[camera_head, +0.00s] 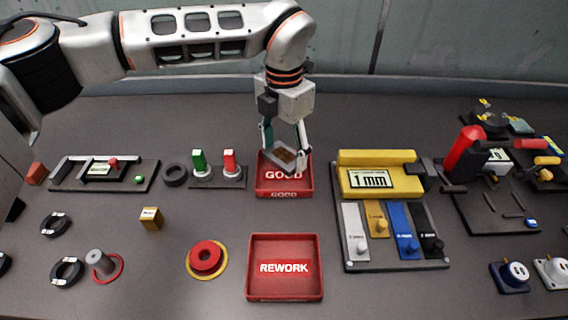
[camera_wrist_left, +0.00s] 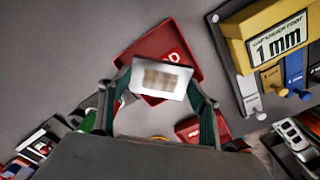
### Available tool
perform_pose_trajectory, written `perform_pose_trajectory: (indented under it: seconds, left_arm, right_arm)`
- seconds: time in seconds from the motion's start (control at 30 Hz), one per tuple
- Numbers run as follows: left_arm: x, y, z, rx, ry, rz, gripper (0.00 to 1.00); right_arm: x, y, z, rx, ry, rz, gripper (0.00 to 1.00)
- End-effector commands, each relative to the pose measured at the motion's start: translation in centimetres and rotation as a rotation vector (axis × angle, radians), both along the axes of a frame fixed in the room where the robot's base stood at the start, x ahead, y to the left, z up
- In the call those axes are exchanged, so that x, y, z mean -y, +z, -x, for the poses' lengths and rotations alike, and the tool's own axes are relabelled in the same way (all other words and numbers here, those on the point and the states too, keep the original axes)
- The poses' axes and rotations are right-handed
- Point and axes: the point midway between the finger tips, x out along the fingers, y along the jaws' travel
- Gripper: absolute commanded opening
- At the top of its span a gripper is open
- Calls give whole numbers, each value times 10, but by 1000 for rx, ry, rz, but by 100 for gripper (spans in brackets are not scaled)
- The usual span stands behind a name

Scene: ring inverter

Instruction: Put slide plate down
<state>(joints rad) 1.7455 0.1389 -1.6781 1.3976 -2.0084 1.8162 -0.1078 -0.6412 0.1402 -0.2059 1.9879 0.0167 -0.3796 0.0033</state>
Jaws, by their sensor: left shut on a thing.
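My left gripper (camera_head: 286,150) is at the red GOOD tray (camera_head: 264,189), with its fingers pointing down over it. It is shut on the slide plate (camera_head: 291,161), a small pale plate with a brownish patch. In the left wrist view the slide plate (camera_wrist_left: 160,79) sits between the two fingertips, with the red tray (camera_wrist_left: 184,40) behind it. The plate covers part of the tray floor and lettering. I cannot tell whether the plate touches the tray. My right gripper is not in view.
A red REWORK tray (camera_head: 285,295) stands empty in front of the GOOD tray. The yellow 1 mm gauge block (camera_head: 377,157) and its plate holder are to the right. Green (camera_head: 198,160) and red (camera_head: 230,161) upright pieces stand close on the left.

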Motion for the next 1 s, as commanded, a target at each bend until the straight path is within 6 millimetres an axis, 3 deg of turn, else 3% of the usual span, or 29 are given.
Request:
perform_pose_trajectory:
  seconds: [0.17,0.47,0.87,0.9,0.93,1.0]
  left_arm:
    - [0,-7,0,1,0,1,22]
    - [0,-44,0,0,1,1,22]
    - [0,-49,0,1,0,1,22]
    - [0,-49,0,1,0,1,72]
    - [0,-49,0,1,0,1,79]
    - [0,-49,0,1,0,1,79]
  right_arm:
    - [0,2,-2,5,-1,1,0]
    - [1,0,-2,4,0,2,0]
    - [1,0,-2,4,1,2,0]
    - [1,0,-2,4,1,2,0]
    - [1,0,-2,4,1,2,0]
    - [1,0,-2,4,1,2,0]
